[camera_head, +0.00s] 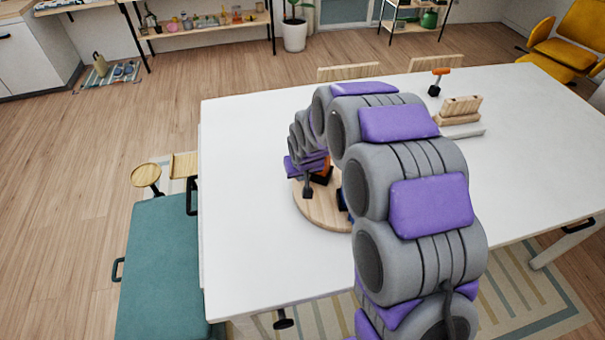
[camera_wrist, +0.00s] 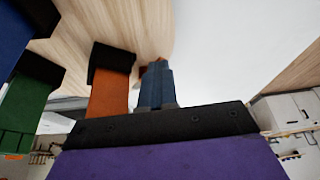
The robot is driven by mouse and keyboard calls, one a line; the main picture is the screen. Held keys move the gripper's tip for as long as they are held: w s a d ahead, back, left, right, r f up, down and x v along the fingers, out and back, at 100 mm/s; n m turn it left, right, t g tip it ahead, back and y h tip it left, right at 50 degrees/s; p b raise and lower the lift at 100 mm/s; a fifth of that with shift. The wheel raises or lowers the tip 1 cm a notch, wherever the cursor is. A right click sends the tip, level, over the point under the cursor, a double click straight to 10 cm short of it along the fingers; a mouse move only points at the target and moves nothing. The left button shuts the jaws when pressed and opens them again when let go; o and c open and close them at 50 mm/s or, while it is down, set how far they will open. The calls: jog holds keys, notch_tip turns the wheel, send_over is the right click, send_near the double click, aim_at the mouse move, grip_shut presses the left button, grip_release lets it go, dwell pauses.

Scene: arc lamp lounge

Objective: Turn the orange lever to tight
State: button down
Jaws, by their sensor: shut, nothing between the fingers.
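In the wrist view, the orange lever (camera_wrist: 109,98) stands in a black base on the light wooden board (camera_wrist: 195,20). A green lever (camera_wrist: 24,105) and a blue one (camera_wrist: 12,35) show to its left. My gripper (camera_wrist: 159,66) shows as narrow blue-grey fingers, shut and empty, just right of the orange lever; I cannot tell whether they touch. In the head view, the round board (camera_head: 318,213) lies on the white table. My arm hides much of it, with only a bit of orange (camera_head: 322,169) near the arm's end. No tight mark is readable.
The white table (camera_head: 255,250) is clear around the board. An orange-handled black piece (camera_head: 440,72) and a wooden block (camera_head: 460,106) sit at the far right of the table. A teal bench (camera_head: 165,265) stands at the left, with chair backs (camera_head: 350,72) behind.

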jog(key=shift+w+a+m+h, duration=0.3)
jog(key=shift+a+m+h, duration=0.2)
jog(key=shift+a+m, duration=0.55)
jog(key=w+a+m+h, duration=0.1)
jog(key=m, duration=0.1)
jog(key=w+a+m+h+b, duration=0.1)
jog(key=m, duration=0.2)
jog(key=w+a+m+b, duration=0.1)
jog(key=m, duration=0.2)
jog(key=shift+a+f+g+h, duration=0.2)
jog(key=shift+f+g+h, duration=0.1)
jog(key=shift+h, duration=0.1)
jog(key=m, duration=0.1)
jog(key=w+m+b, duration=0.1)
jog(key=shift+w+a+m+g+h+b, duration=0.25)
jog(key=shift+a+m+g+h+b, duration=0.05)
jog(key=shift+m+g, duration=0.1)
jog(key=shift+w+r, duration=0.2)
jog(key=shift+w, duration=0.1)
jog(key=shift+d, duration=0.1)
